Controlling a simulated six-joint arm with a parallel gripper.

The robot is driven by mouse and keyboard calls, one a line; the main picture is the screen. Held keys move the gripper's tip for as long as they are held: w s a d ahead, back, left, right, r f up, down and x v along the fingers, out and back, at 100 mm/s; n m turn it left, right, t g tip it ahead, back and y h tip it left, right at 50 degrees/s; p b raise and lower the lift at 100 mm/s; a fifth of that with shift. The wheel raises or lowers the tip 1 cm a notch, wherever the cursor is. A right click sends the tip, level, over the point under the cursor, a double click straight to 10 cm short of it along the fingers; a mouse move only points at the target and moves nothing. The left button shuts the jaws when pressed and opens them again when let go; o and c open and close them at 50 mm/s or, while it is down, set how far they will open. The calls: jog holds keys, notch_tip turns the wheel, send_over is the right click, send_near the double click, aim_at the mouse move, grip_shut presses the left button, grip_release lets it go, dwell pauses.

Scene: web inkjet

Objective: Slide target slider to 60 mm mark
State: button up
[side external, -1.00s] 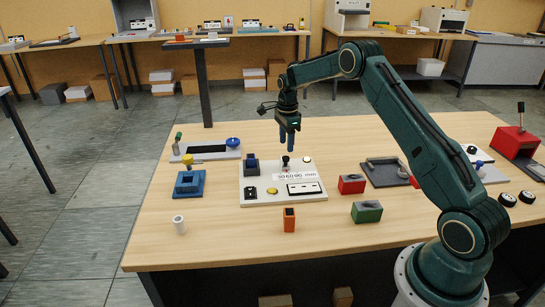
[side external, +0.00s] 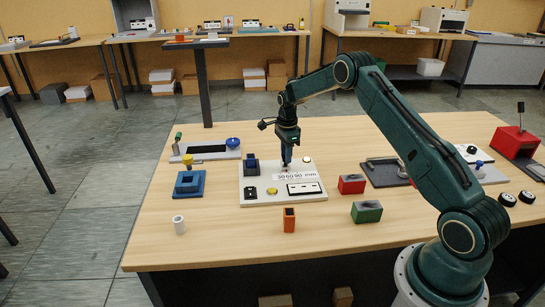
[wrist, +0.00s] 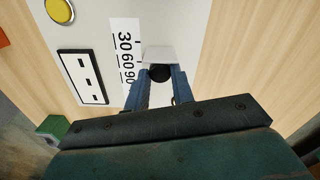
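The white panel (side external: 262,194) lies on the table with a printed scale strip (side external: 300,176) reading 30, 60, 90 mm. In the wrist view the scale strip (wrist: 127,60) is left of the slider's round black knob (wrist: 160,73). A pale block (wrist: 160,53) shows just beyond the knob. My gripper (side external: 286,163) is lowered at the panel. In the wrist view its blue fingers (wrist: 161,75) flank the knob closely and look shut on it. The knob's height and the viewing angle hide which mark the slider stands at.
The panel also carries a dark blue block (side external: 252,165), a yellow button (side external: 272,191) and a socket plate (side external: 304,188). An orange block (side external: 289,219), red block (side external: 351,184) and green block (side external: 367,212) stand nearby. The table's front is mostly clear.

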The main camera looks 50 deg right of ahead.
grip_shut()
jog(key=shift+s+d, duration=0.2)
jog(key=o, duration=0.8)
grip_release()
jog(key=shift+r, duration=6.9)
